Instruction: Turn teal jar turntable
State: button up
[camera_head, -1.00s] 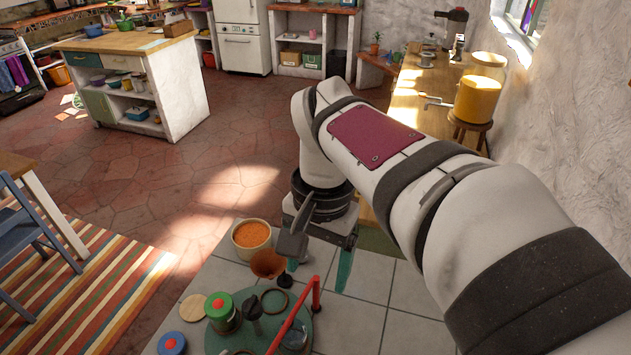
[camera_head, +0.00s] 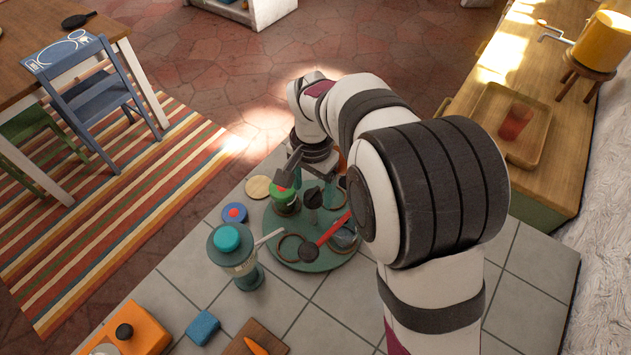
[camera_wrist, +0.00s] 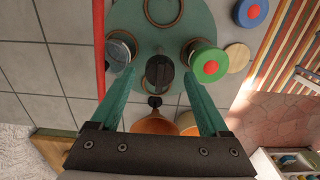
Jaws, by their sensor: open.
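The teal-green round turntable (camera_head: 300,226) lies on the tiled counter and also fills the top middle of the wrist view (camera_wrist: 203,22). On it are a jar with a green lid and red knob (camera_head: 284,197), a glass jar (camera_head: 345,238), dark rings (camera_head: 292,247) and an upright dark knob (camera_head: 312,198). In the wrist view, my gripper (camera_wrist: 160,74) is open, its teal fingers on either side of the dark knob (camera_wrist: 160,71), apart from it in the picture. Contact and height are unclear. In the head view my wrist partly hides the turntable's far edge.
A red bar (camera_head: 333,229) crosses the turntable and runs along the left of the wrist view. A teal-lidded container (camera_head: 228,240) stands left of the turntable.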

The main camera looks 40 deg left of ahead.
jog(key=shift+f, duration=0.1)
grip_shut()
dwell(0.4)
dwell(1.0)
